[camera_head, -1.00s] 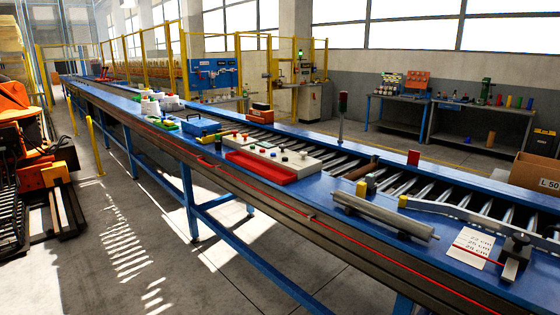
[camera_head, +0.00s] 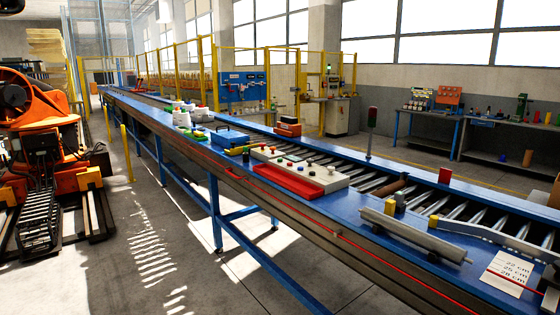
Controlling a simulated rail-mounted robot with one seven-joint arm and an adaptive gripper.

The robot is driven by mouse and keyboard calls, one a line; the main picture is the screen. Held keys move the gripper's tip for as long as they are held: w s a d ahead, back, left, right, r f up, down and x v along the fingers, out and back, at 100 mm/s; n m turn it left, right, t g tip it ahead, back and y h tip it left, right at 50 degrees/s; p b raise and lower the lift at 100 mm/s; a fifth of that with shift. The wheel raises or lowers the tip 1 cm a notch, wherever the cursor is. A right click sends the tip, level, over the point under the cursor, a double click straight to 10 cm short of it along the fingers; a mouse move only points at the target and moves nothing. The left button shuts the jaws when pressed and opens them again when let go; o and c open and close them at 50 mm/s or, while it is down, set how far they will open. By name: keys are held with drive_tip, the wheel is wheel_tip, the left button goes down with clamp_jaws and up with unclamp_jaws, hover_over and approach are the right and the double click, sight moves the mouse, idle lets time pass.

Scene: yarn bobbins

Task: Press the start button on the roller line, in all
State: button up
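The roller line (camera_head: 330,255) is a long blue-topped conveyor running from the lower right to the far left back. A pale control panel (camera_head: 335,184) with several coloured buttons lies on its near side, behind a red tray (camera_head: 282,181). The buttons are too small to tell which is the start button. My gripper is not in view, so its state is hidden.
A blue box (camera_head: 229,138) and white bobbins (camera_head: 182,119) stand left of the panel. A grey tube (camera_head: 415,237) and a paper sheet (camera_head: 508,272) lie to the right. Orange machinery (camera_head: 50,130) stands at left.

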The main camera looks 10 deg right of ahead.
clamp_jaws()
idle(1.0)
